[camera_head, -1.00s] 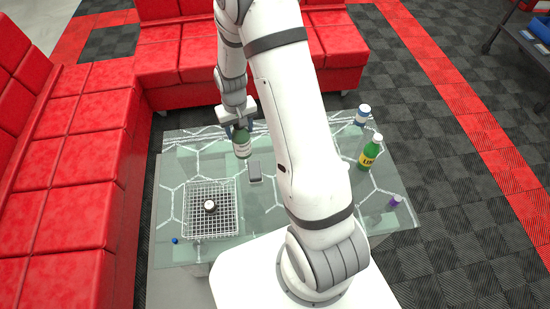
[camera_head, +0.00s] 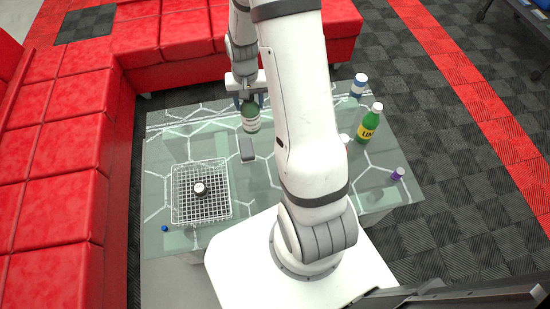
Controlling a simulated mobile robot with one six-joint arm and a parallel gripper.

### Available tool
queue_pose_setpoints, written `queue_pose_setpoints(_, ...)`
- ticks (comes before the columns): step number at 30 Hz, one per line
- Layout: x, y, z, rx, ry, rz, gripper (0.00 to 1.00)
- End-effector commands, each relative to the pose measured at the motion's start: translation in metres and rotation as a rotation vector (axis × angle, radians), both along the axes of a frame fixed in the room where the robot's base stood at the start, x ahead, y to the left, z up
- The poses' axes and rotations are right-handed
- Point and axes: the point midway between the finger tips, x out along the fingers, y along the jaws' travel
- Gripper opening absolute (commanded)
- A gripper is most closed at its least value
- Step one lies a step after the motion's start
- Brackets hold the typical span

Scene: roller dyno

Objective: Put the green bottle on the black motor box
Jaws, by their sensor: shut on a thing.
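A dark green bottle (camera_head: 251,118) with a pale label hangs upright in my gripper (camera_head: 250,98), over the far part of the glass table. My gripper is shut on its upper part, and the fingers hide the neck. A second, brighter green bottle (camera_head: 368,126) with a white cap and yellow label stands on the table at the right. I cannot identify the black motor box for sure; a dark flat structure (camera_head: 455,298) shows at the bottom right edge, mostly cut off.
Red sofas (camera_head: 70,170) border the left and back. Checkered floor at right is open.

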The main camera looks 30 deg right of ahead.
Motion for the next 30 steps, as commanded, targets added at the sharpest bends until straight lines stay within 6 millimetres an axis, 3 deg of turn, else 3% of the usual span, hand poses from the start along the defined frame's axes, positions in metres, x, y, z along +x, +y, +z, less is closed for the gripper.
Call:
queue_pose_setpoints(1, -0.006, -0.013, -0.021, 0.0, -0.003, -0.066, 0.0)
queue_pose_setpoints(10, -0.035, -0.054, -0.047, 0.0, -0.003, -0.341, 0.0)
queue_pose_setpoints(14, -0.04, -0.06, -0.053, 0.0, -0.001, -0.384, 0.0)
queue_pose_setpoints(22, -0.042, -0.061, -0.097, 0.0, 0.002, -0.392, 0.0)
queue_pose_setpoints(30, -0.041, -0.061, -0.119, 0.001, 0.0, -0.392, 0.0)
